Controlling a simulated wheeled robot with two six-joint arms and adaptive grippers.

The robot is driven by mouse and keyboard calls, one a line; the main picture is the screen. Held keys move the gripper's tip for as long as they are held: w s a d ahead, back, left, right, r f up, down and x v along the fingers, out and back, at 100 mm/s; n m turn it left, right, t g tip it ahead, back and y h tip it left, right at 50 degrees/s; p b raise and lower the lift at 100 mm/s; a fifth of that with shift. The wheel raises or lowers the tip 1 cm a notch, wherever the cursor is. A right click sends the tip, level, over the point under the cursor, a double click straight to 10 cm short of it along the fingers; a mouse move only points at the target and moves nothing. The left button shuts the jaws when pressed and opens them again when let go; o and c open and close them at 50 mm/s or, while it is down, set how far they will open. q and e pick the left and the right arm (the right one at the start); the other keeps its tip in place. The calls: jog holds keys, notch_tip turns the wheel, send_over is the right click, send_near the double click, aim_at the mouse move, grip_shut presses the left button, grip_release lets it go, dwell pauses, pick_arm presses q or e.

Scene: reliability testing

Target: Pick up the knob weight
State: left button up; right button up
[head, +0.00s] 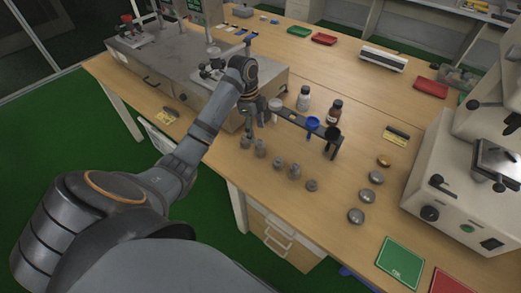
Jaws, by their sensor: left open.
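Several grey metal knob weights stand on the wooden table in a slanting row: one at the left end (246,142), one beside it (261,149), two in the middle (279,162) (295,172) and a low one at the right end (312,186). My left gripper (254,123) points down above the left end of this row, open. It appears just above and behind the leftmost weights; whether it touches one cannot be told at this size. My right gripper is not in view.
A dark rack with a blue funnel (313,123) and two bottles (304,98) (334,111) stand just right of my gripper. A grey metal box (205,95) lies behind my arm. Round metal pieces (356,216) and a white machine (455,190) are at right.

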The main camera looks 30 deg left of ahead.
aim_at(260, 140)
pick_arm(q)
jog(key=shift+w+d+f+b, duration=0.15)
jog(key=shift+f+b, duration=0.25)
jog(key=shift+f, duration=0.85)
jog(key=shift+w, duration=0.15)
jog(key=f, duration=0.2)
jog(key=d+f, duration=0.1)
jog(key=shift+s+d+f, duration=0.15)
jog(key=shift+s+f, duration=0.05)
jog(key=shift+f, duration=0.2)
jog(key=shift+w+f, duration=0.1)
jog(key=shift+f, duration=0.4)
grip_shut()
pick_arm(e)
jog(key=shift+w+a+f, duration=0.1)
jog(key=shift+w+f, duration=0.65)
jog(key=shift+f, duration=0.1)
